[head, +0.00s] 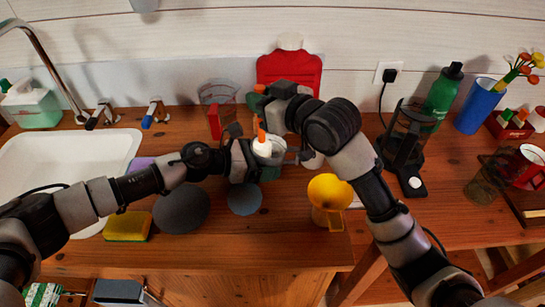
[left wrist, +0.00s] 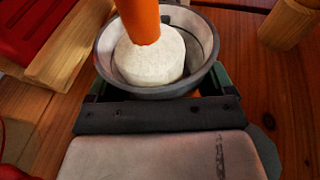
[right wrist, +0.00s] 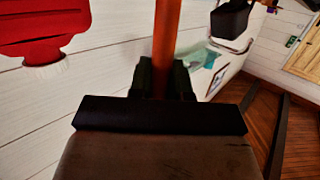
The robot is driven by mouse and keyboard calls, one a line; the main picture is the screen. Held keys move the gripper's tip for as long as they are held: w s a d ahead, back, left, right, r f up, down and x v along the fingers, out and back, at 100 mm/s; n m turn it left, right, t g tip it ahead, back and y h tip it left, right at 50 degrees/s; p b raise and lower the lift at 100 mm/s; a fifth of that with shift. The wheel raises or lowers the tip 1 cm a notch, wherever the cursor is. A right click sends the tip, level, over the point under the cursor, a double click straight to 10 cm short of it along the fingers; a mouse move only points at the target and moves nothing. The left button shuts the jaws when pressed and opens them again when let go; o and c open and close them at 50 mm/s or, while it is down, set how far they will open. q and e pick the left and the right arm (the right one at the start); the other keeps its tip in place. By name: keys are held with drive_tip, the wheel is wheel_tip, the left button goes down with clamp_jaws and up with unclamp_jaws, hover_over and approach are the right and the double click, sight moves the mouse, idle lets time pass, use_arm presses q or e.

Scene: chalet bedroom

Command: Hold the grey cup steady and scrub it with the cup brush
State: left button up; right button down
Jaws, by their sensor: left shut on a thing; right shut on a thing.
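The grey cup (head: 279,148) stands near the middle of the wooden counter; in the left wrist view its rim (left wrist: 104,70) surrounds the white brush head. The cup brush has an orange handle (head: 262,134) and a round white head (left wrist: 150,62), which sits inside the cup. My right gripper (head: 264,104) is shut on the handle above the cup; the handle (right wrist: 167,45) rises between its fingers in the right wrist view. The bottom of the cup's inside is hidden by the brush head.
A yellow cup-like object (head: 331,190) stands right of the cup. Grey round discs (head: 181,209) and a yellow sponge (head: 127,227) lie at the front left. The white sink (head: 60,150) is at left.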

drive_tip(key=shift+r, duration=1.25)
drive_tip(key=shift+f, duration=1.4)
drive_tip(key=shift+w+d+r, duration=0.1)
drive_tip(key=shift+w+d, duration=0.05)
drive_tip(key=shift+d, duration=0.7)
wheel_tip(320, 180, up, 11)
use_arm(q)
drive_tip(key=o, duration=0.6)
drive_tip(key=shift+c, duration=0.2)
